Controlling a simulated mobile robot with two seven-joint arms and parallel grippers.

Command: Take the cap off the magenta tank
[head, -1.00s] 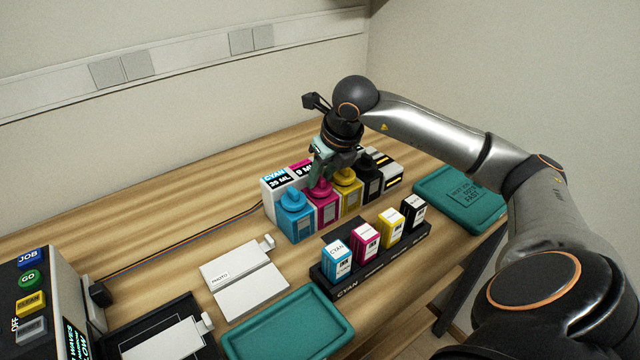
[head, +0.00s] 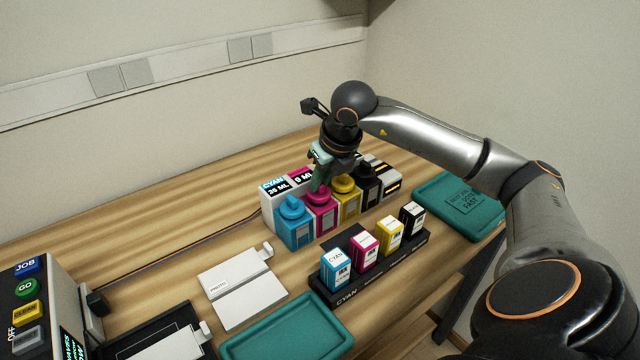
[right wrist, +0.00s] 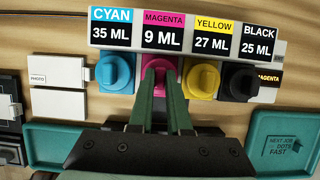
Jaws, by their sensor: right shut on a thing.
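The magenta tank (head: 321,216) stands in the row of ink tanks, between the cyan tank (head: 294,228) and the yellow tank (head: 347,196). Its magenta cap (head: 320,197) is on its top, partly hidden by my fingers. My right gripper (head: 319,186) comes down from above and is shut on the magenta cap. In the right wrist view the two green fingers (right wrist: 164,98) lie either side of the cap (right wrist: 160,67), below the label MAGENTA 9 ML. I cannot tell whether the cap has turned or lifted. My left gripper is not in view.
The black tank (head: 369,186) stands right of the yellow one. In front is a black rack (head: 390,259) with several ink cartridges. Teal trays lie at the front (head: 290,335) and right (head: 462,207). A white photo plate (head: 243,287) and a button panel (head: 30,300) are left.

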